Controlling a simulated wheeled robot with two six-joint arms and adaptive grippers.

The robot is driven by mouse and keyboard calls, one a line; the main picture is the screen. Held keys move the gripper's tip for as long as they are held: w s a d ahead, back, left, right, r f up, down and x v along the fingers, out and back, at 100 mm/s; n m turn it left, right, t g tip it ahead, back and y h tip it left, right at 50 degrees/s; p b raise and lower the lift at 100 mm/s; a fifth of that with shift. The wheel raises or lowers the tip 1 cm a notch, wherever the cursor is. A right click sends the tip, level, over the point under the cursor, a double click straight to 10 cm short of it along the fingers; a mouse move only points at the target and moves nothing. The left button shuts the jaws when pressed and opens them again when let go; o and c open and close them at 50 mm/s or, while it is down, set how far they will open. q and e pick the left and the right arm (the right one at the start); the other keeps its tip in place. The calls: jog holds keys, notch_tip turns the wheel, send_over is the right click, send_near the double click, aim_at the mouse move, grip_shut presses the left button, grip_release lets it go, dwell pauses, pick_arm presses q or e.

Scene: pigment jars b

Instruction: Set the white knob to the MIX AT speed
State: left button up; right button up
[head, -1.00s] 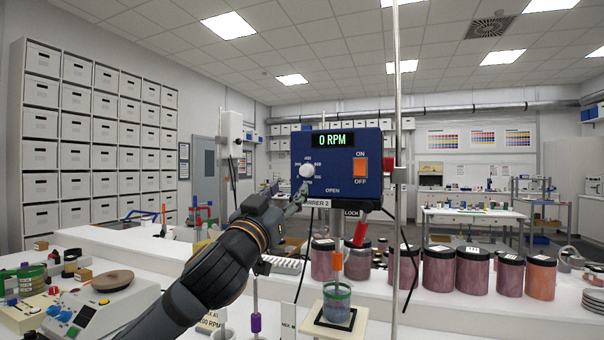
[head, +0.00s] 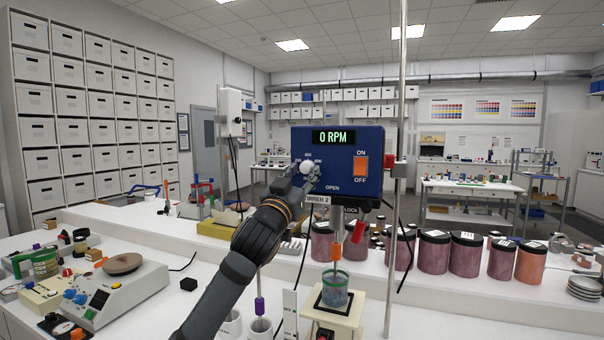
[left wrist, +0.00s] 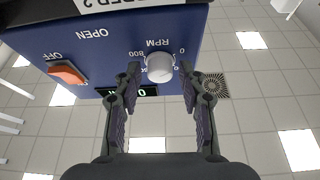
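The white knob (head: 307,167) is on the front of the blue stirrer box (head: 336,144), within a printed RPM scale. The display (head: 333,137) reads 0 RPM. My left gripper (head: 304,177) is at the knob and partly covers the scale. In the left wrist view, the knob (left wrist: 159,67) lies between the open fingertips (left wrist: 159,76), with a narrow gap on each side. An orange ON/OFF switch (head: 361,168) sits right of the knob. The speed card is not readable now. My right gripper is not in view.
A beaker (head: 335,290) stands under the stirrer on a small stand. A metal pole (head: 398,100) rises right of the box. Several dark-lidded jars (head: 467,254) line the shelf at right. A device with a round brown top (head: 123,263) stands at left.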

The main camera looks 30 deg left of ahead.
pick_arm(q)
grip_shut()
jog(key=shift+m, duration=0.3)
